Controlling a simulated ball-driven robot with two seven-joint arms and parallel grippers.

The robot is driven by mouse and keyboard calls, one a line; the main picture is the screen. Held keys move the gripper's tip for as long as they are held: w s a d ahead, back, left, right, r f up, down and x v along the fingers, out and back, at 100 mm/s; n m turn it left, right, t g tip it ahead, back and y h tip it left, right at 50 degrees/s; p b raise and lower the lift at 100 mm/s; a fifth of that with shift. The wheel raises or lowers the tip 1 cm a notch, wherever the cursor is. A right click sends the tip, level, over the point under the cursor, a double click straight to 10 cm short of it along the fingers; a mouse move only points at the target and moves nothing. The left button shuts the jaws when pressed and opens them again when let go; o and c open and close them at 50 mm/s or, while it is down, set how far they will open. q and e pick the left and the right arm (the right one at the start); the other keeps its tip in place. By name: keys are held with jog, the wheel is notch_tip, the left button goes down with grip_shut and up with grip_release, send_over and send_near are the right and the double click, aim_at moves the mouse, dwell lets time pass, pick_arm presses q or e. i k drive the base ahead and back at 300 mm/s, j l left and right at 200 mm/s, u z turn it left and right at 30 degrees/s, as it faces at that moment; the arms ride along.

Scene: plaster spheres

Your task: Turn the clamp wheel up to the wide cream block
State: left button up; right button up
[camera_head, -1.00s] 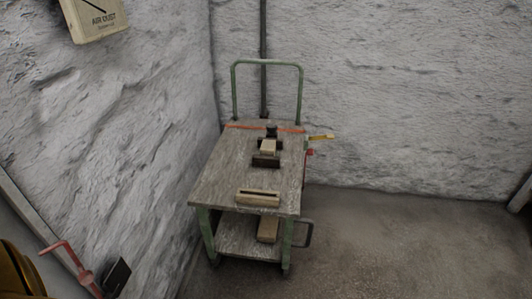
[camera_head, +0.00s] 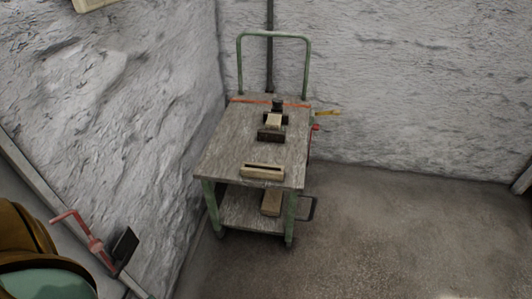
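On the top of a wooden cart (camera_head: 226,149) with a green frame, a small cream block (camera_head: 273,121) sits between dark parts that look like a clamp (camera_head: 270,136). A wider cream block (camera_head: 262,171) with a dark slot lies near the cart's front edge. No clamp wheel can be made out clearly at this distance. A small red part (camera_head: 315,127) and a yellow bar (camera_head: 328,113) stick out at the cart's right side. Neither of my grippers is in view.
A plain block (camera_head: 271,203) lies on the cart's lower shelf. Rough white walls meet behind the cart. A red crank (camera_head: 83,233) with a dark plate is at lower left, beside a brown and teal object (camera_head: 30,250). The floor right of the cart is clear.

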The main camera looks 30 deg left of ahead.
aim_at(277, 102)
jog(key=i+u, duration=0.15)
jog(key=u, duration=0.25)
jog(key=i+l+u, duration=0.15)
jog(key=u, duration=0.25)
